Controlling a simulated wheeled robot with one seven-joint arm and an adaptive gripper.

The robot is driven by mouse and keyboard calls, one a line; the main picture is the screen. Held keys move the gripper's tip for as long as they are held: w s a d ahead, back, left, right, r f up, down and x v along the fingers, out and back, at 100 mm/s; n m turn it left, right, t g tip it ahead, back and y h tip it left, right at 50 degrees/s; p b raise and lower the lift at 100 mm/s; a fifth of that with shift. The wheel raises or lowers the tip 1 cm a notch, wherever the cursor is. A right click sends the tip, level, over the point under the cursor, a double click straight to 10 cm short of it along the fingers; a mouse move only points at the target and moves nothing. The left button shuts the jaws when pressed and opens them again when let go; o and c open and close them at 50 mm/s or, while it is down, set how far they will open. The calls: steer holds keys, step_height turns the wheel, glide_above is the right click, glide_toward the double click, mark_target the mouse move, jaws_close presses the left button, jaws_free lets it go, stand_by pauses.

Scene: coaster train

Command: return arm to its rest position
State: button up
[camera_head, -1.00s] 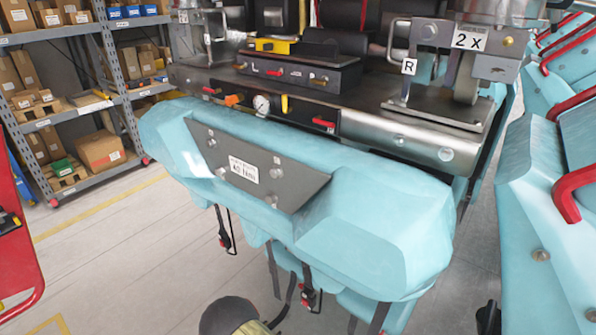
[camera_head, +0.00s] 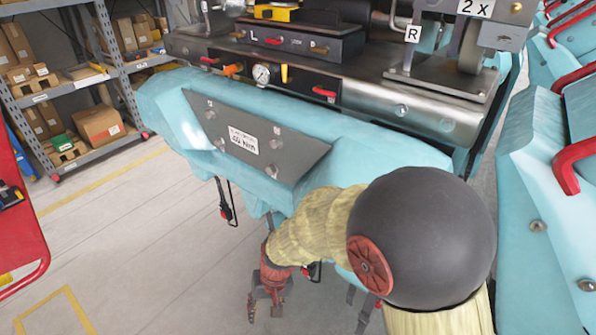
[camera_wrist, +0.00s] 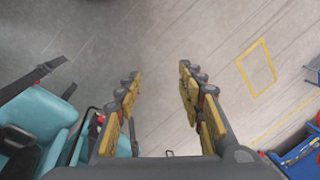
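My arm crosses the lower right of the head view, with a large dark round joint and a cream sleeve. My gripper (camera_head: 266,298) hangs low in the head view, pointing down in front of the light blue coaster car (camera_head: 370,230). In the wrist view my gripper (camera_wrist: 160,95) shows two yellow-padded fingers set well apart. Only bare floor shows between them, so it is open and empty. The car's seats (camera_wrist: 40,115) show at the left of the wrist view. Part of the car's lower front is hidden behind my arm.
A shelf rack (camera_head: 120,90) with cardboard boxes stands at the back left. A red panel (camera_head: 20,215) is at the left edge. More blue seats with red handles (camera_head: 575,165) stand at the right. The floor (camera_head: 130,235) at lower left is clear, with yellow lines.

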steer(key=s+d+r+m+t+h, duration=0.1)
steer(key=s+d+r+t, duration=0.2)
steer(key=d+r, duration=1)
steer(key=s+d+r+m+t+h, duration=0.1)
steer(key=s+d+r+t, duration=0.1)
steer(key=s+d+r, duration=0.6)
steer(key=d+r, duration=0.6)
steer(key=d, duration=0.1)
steer(key=shift+s+t, duration=0.35)
steer(key=shift+t, duration=0.05)
steer(key=shift+d+r, duration=0.1)
